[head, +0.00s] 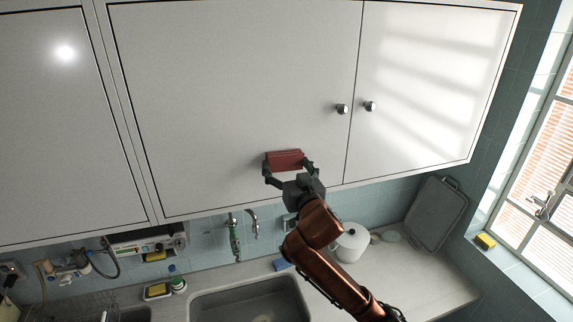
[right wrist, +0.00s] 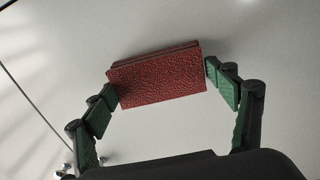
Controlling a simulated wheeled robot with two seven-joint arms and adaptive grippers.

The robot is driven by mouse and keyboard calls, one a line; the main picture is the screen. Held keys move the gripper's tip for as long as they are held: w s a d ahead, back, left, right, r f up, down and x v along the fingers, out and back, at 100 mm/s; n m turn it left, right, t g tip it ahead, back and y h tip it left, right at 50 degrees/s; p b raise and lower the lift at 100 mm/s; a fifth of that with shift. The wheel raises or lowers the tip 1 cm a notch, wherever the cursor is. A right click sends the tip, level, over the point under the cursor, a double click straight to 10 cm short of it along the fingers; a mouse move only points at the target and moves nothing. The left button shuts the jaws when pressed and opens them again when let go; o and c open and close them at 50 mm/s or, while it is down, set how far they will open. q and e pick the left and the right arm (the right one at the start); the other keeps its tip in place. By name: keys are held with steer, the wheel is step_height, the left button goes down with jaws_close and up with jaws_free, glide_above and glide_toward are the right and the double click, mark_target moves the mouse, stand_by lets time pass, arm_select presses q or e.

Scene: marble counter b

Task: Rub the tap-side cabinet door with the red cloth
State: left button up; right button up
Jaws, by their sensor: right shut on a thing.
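The red cloth (head: 285,160) is a folded block in the head view, at the lower part of the white cabinet door (head: 230,80) above the tap (head: 252,222). My right gripper (head: 288,172) is shut on the cloth, with a finger at each end of it. In the right wrist view the cloth (right wrist: 158,78) lies close against the pale door surface (right wrist: 230,30). I cannot tell for sure whether it touches. The door is closed, with a round knob (head: 342,109) at its right edge. My left gripper is not in view.
Another closed cabinet door (head: 430,80) with a knob (head: 370,106) is on the right. Below are a sink (head: 245,300), a white pot (head: 351,243), a grey tray (head: 437,213) and a yellow sponge (head: 485,241). A window (head: 540,190) is at the right. The door's face is clear.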

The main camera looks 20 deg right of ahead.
steer(key=shift+s+r+p, duration=0.1)
steer(key=shift+s+p, duration=0.3)
steer(key=shift+s, duration=2.4)
steer(key=shift+s+d, duration=0.1)
steer(key=shift+s, duration=1.35)
